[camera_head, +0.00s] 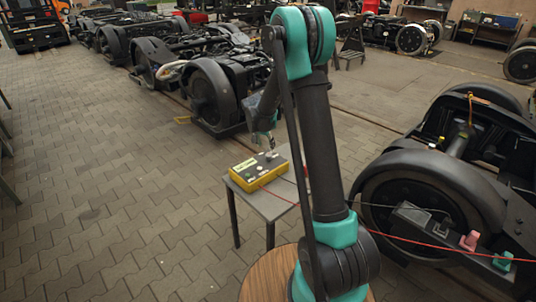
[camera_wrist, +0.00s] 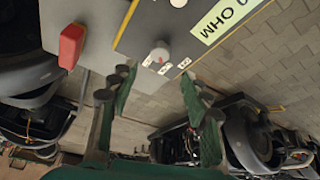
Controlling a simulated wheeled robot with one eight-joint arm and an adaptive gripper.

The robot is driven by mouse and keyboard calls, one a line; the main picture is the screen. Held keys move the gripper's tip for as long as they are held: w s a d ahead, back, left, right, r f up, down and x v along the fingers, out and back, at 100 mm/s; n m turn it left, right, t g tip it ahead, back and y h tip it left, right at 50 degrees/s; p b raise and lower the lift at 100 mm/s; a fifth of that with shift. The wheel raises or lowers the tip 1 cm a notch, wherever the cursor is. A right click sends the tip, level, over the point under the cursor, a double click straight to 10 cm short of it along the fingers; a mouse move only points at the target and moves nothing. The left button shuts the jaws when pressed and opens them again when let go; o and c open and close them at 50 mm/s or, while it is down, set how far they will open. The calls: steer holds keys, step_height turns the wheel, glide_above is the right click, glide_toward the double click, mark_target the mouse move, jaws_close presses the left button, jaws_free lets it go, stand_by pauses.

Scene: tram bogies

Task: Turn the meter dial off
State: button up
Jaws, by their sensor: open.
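The meter (camera_head: 240,175) is a yellow box with a grey top on a small grey table. In the wrist view its grey face (camera_wrist: 185,42) fills the upper middle, with a pale label in large letters. The dial (camera_wrist: 160,53) is a small light-grey round knob with small white marks beside it. My gripper (camera_wrist: 156,80) is open, its green-padded fingers either side of the dial's line and apart from it in the picture. In the head view my gripper (camera_head: 268,140) is over the far part of the meter. Whether it touches the dial is unclear.
A red block (camera_wrist: 72,45) lies left of the meter face. Red and dark leads run from the meter to a bogie (camera_head: 430,190) at right, with a pink clamp (camera_head: 469,240) and a teal clamp (camera_head: 502,261). Paved floor (camera_head: 110,190) is clear at left.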

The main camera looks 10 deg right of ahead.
mark_target(269, 154)
steer(key=x, duration=0.8)
jaws_close()
steer(key=shift+s+n, duration=0.1)
steer(key=shift+n, duration=0.2)
steer(key=n+y, duration=0.1)
steer(key=n, duration=0.1)
steer(key=n+y, duration=0.1)
steer(key=n, duration=0.1)
steer(key=shift+d+n+t, duration=0.15)
steer(key=shift+n+t, duration=0.15)
steer(key=shift+n+y, duration=0.7)
steer(key=shift+n, duration=1.1)
